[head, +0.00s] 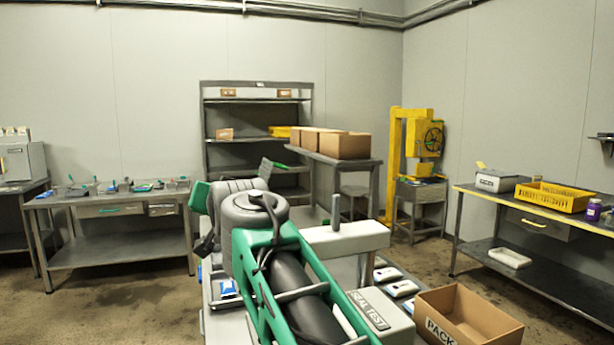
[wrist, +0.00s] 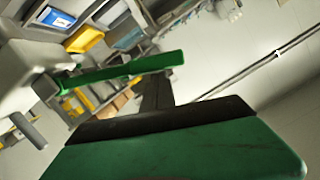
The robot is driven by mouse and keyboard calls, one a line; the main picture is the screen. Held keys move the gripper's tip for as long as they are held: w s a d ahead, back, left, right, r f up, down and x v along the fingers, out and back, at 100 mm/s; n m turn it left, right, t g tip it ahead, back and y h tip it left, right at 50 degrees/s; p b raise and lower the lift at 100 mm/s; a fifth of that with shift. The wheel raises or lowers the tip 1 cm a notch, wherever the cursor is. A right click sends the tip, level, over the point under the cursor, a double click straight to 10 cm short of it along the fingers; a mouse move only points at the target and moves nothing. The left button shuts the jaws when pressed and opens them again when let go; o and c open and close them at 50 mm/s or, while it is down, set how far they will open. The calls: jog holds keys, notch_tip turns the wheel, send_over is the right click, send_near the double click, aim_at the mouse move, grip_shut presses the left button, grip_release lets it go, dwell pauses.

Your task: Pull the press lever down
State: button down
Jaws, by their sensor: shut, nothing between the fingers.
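The press is a pale grey-white stand with a top block (head: 345,240), an upright grey peg and a base box marked SEAL TEST. In the wrist view the press block (wrist: 20,75) and its peg (wrist: 28,130) are at the left. The press lever (wrist: 115,76) is a long green bar running from a dark joint by the block towards the middle. My gripper (wrist: 154,82) is shut and empty, its dark fingers at the lever's free-end half; I cannot tell whether they touch it. In the head view my arm hides the fingers and most of the lever.
An open cardboard box marked PACK (head: 470,318) stands right of the press, with several white trays (head: 403,288) nearby. A bench (head: 120,195) is at left, a shelf rack (head: 257,100) behind, and a workbench with a yellow crate (head: 553,197) at right. Some floor is clear.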

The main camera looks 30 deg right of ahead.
jog(key=f+b, duration=0.1)
jog(key=a+f+b, duration=0.1)
jog(key=f, duration=0.1)
jog(key=shift+w, duration=0.2)
jog(key=shift+a+f, duration=0.1)
jog(key=shift+f, duration=0.1)
notch_tip(320, 180, up, 6)
jog(key=d+p, duration=0.1)
jog(key=p, duration=0.3)
jog(key=b+v, duration=0.2)
jog(key=v, duration=0.8)
jog(key=shift+s+f+b, duration=0.2)
jog(key=shift+f+b, duration=0.2)
